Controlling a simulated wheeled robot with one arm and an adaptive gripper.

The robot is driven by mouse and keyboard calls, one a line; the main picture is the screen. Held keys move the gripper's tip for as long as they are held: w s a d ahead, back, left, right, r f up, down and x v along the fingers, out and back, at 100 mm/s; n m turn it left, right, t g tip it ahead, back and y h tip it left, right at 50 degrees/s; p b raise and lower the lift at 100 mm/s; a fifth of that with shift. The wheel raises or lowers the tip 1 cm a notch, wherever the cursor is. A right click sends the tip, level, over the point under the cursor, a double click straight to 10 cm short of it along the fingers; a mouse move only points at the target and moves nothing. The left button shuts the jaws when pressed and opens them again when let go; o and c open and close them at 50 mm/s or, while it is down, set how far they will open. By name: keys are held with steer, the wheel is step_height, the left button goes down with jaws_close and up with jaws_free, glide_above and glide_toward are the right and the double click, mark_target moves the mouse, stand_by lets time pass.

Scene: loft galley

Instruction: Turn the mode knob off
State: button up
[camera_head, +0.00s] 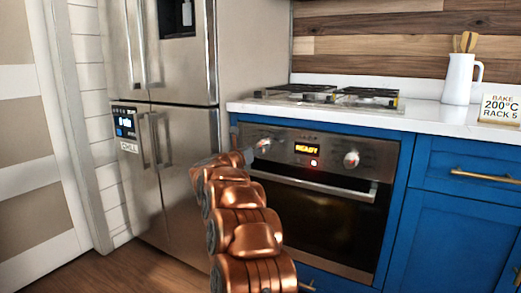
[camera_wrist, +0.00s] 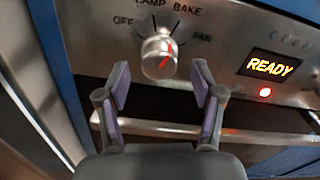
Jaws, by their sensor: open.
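The mode knob (camera_wrist: 159,55) is a silver dial on the oven's control panel, with OFF, LAMP, BAKE and FAN printed around it. Its red mark slants up to the right, away from OFF, roughly toward BAKE; the exact setting is hard to tell. In the head view the knob (camera_head: 263,146) is at the panel's left end. My gripper (camera_wrist: 160,85) is open and empty, its two fingers to the left and right just below the knob in the wrist view. It does not appear to touch the knob. In the head view my gripper (camera_head: 244,157) is small and partly hidden.
The oven display (camera_head: 306,149) reads READY, with a red light below it. A second knob (camera_head: 351,159) is to the right. The oven door handle (camera_head: 315,186) runs beneath the panel. A steel fridge (camera_head: 185,170) stands close on the left. A sign (camera_head: 500,109) reads BAKE 200°C RACK 5.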

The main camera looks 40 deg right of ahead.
steer(key=shift+x, duration=1.75)
steer(key=c, duration=1.1)
steer(key=shift+c, duration=0.2)
